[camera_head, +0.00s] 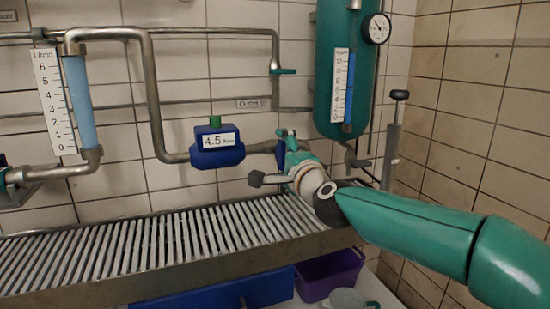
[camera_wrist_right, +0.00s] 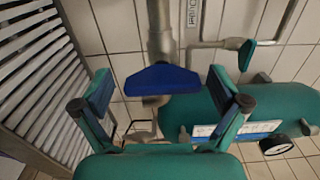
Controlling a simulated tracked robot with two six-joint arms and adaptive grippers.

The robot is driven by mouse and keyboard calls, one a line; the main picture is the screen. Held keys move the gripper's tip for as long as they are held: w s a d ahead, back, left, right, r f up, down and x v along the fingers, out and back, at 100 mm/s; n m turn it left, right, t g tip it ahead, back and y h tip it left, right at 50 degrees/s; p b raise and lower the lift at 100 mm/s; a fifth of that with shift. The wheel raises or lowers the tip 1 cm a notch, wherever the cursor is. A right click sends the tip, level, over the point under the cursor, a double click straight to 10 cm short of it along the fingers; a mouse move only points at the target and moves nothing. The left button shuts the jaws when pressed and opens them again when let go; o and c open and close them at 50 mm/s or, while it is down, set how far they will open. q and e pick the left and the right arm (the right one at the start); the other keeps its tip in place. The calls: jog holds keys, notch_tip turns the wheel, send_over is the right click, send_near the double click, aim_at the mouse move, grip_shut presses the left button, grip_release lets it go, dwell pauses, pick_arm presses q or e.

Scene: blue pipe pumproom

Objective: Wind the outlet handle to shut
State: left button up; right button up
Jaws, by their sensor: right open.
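The outlet handle is a flat blue handle (camera_wrist_right: 163,80) on a grey pipe. In the right wrist view it lies crosswise between the two teal fingers, with gaps on both sides. In the head view only a blue piece of it (camera_head: 281,156) shows, mostly hidden by my right gripper (camera_head: 289,143). That gripper also shows in the right wrist view (camera_wrist_right: 160,90), open and empty around the handle's line; I cannot tell how deep the handle sits between the fingers. An outlet label (camera_head: 248,104) is on the tiles above the pipe. My left gripper is not in view.
A green tank (camera_head: 342,70) with a round gauge (camera_head: 377,28) stands behind my right arm. A blue meter reading 4.5 (camera_head: 217,146) sits on the pipe to the left. A green handle (camera_head: 284,71) is above. A slatted metal grate (camera_head: 150,250) runs below.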

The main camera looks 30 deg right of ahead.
jog(key=v, duration=1.1)
jog(key=shift+s, duration=0.4)
jog(key=shift+f, duration=0.1)
